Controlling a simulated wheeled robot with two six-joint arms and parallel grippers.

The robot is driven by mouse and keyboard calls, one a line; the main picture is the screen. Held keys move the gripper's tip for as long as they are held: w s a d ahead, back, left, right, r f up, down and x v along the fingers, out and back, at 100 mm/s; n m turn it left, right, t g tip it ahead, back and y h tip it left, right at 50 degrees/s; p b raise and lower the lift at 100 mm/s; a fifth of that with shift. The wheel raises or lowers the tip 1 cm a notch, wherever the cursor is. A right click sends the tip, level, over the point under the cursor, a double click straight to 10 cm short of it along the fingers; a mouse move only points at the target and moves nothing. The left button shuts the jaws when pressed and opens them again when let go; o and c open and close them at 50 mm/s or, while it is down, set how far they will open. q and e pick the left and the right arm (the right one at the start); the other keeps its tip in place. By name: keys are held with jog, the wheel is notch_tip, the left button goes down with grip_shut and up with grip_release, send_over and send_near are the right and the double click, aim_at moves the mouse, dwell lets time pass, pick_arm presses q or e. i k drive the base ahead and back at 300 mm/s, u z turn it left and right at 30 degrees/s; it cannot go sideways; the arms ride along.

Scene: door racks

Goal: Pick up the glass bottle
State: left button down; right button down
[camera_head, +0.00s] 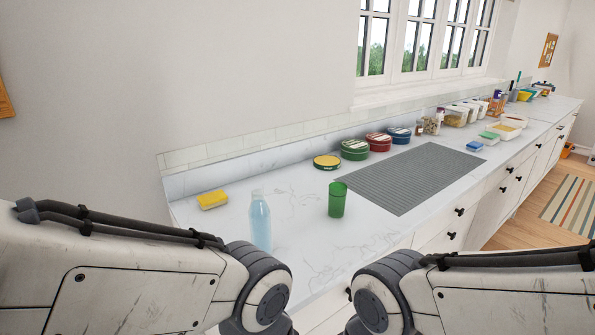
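A clear, light-blue bottle (260,221) stands upright on the white marble counter, near its front left part. It is just beyond my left arm, whose elbow covers the area right below it. I cannot tell from this view whether it is glass. Both arms come in from the lower corners, and neither gripper shows in the picture.
A green cup (337,200) stands right of the bottle, and a yellow sponge (212,199) lies behind it to the left. A grey ribbed mat (415,178) covers the middle counter. Round tins (355,150), jars and containers line the back. Drawers with knobs face front.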

aim_at(259, 213)
jog(key=k, duration=0.5)
jog(key=z, duration=1.25)
jog(key=i, duration=0.95)
jog(key=u, duration=2.05)
